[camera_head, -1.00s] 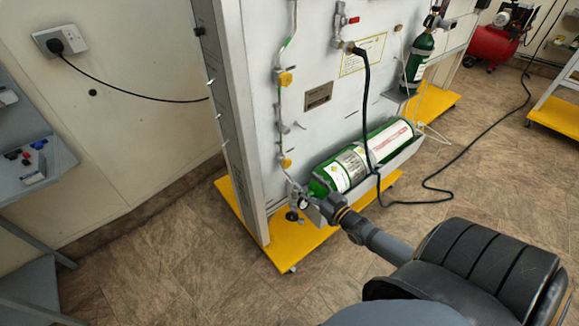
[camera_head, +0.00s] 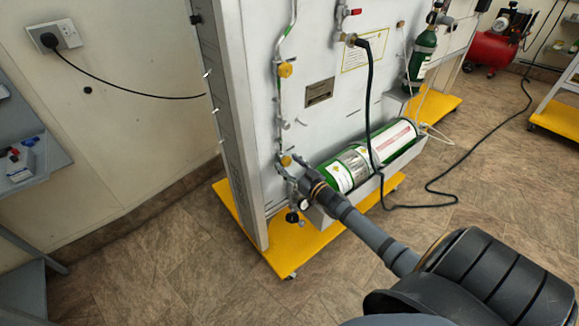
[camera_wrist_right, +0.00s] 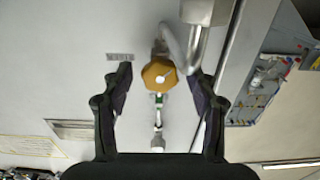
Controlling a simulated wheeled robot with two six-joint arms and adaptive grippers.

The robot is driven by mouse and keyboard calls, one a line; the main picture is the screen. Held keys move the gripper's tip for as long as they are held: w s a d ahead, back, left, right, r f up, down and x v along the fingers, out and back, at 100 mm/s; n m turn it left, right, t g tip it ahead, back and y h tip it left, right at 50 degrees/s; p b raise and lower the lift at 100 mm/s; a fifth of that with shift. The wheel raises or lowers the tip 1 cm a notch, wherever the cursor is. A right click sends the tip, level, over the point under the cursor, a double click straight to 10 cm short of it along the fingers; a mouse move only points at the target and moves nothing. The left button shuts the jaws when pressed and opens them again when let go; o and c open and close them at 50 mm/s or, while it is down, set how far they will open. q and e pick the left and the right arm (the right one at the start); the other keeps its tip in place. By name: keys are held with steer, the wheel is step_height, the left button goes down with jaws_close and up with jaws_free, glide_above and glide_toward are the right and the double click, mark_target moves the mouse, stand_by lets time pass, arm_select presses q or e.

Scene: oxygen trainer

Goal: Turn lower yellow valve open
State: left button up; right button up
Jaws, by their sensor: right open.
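The lower yellow valve (camera_head: 286,160) is a small knob on the pipe low on the white panel. In the right wrist view its octagonal yellow knob (camera_wrist_right: 158,72) faces me, between the two dark fingers with a gap on each side. My right gripper (camera_head: 296,174) is open, just below and to the right of the valve in the head view, partly hiding the fittings there. I cannot tell how far the fingertips are from the knob in depth. The upper yellow valve (camera_head: 285,70) is higher on the same pipe. My left gripper is out of view.
A green cylinder (camera_head: 345,176) lies in a tray right of my gripper. A black hose (camera_head: 370,110) hangs from the panel to the floor. A pressure gauge (camera_head: 304,203) is below my gripper. The yellow base (camera_head: 285,253) sticks out in front; floor before it is clear.

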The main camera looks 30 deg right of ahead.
steer(key=shift+c, duration=0.2)
steer(key=c, duration=1.1)
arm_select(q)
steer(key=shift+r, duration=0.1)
